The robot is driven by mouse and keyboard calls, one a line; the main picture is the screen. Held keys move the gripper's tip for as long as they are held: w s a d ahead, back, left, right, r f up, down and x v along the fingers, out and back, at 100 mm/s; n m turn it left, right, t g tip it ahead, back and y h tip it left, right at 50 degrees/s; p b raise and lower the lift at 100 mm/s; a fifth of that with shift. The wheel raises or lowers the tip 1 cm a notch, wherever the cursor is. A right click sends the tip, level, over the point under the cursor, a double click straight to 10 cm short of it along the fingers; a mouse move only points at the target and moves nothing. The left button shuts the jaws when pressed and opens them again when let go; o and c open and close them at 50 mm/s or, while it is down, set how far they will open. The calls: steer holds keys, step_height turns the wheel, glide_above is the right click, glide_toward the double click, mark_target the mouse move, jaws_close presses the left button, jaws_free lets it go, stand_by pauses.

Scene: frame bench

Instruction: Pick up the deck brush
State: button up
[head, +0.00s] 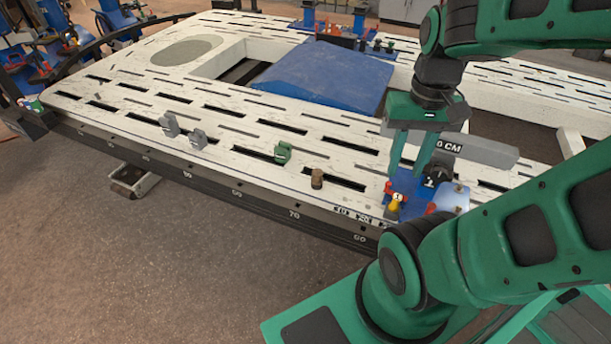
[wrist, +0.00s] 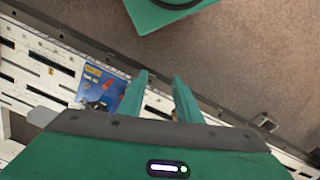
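I cannot make out a deck brush in either view; my arm hides part of the bench and floor at the right of the head view. My gripper (head: 406,174) points down above the near right part of the frame bench (head: 225,122). In the wrist view my gripper (wrist: 160,78) shows two green fingers spread apart, with nothing between them. In the head view the fingers overlap the area of a blue tray (head: 415,208) at the bench's near edge.
The tray also shows in the wrist view (wrist: 117,88), holding small red and yellow parts. A grey bar (head: 487,150) extends beside my gripper. Grey clamps (head: 198,139), a green clamp (head: 283,152) and a brown block (head: 317,179) stand on the bench. A blue panel (head: 325,80) lies farther back. Floor at left is mostly clear.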

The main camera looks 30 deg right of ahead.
mark_target(321, 176)
steer(key=shift+w, duration=0.2)
steer(key=o, duration=0.4)
steer(key=shift+o, duration=0.9)
steer(key=shift+s+r, duration=0.2)
steer(key=shift+s, duration=0.2)
steer(key=w+f+m+t+y, duration=0.3)
steer(key=w+f+m+t, duration=0.15)
steer(key=w+f, duration=1.1)
steer(key=w+f+m+t+y, duration=0.25)
steer(key=w+f+m, duration=0.35)
steer(key=w+f, duration=1)
steer(key=w+d+f+m+t+h, duration=0.2)
steer(key=w+f+m, duration=0.1)
steer(key=f+m, duration=0.2)
steer(key=w+d+f+m+t+h, duration=0.2)
steer(key=w+d+f+m, duration=0.1)
steer(key=f+m, duration=0.3)
steer(key=w+d+f+m+t+h, duration=0.2)
steer(key=w+d+f+m, duration=0.1)
steer(key=f+m, duration=0.3)
steer(key=shift+w+d+m+t+h, duration=0.1)
steer(key=shift+w+m+t+h, duration=0.1)
steer(key=shift+m, duration=0.5)
steer(key=shift+w+d+m+t+h, duration=0.1)
steer(key=shift+w+m+t, duration=0.1)
steer(key=shift+m, duration=0.45)
steer(key=shift+a+x, duration=0.15)
steer(key=shift+x, duration=1.2)
steer(key=shift+a+x, duration=0.15)
steer(key=shift+x, duration=1.2)
